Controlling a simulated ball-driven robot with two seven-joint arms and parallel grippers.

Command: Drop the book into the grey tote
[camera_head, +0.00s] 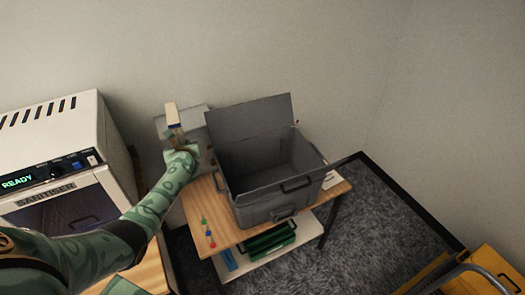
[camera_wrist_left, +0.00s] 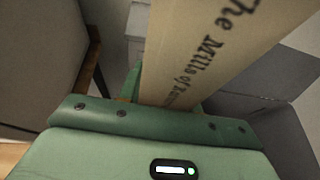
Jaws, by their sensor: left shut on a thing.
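The book (camera_head: 174,118) is held upright by my left gripper (camera_head: 179,143), to the left of the grey tote. In the left wrist view the book (camera_wrist_left: 205,50) stands between the fingers (camera_wrist_left: 165,95), with lettering that begins "The Mills of" on its pale face. The grey tote (camera_head: 270,200) stands on a small wooden table with its lid raised at the back. Its inside looks empty where I can see it. A grey surface beside the book in the left wrist view (camera_wrist_left: 255,85) appears to be part of the tote. My right gripper is not in view.
A white sanitiser (camera_head: 60,160) with a lit "READY" display stands at the left. Coloured pins (camera_head: 208,233) lie on the wooden table (camera_head: 195,210) in front of the tote. A green crate (camera_head: 268,241) sits on the shelf below. Yellow equipment (camera_head: 485,270) is at the lower right.

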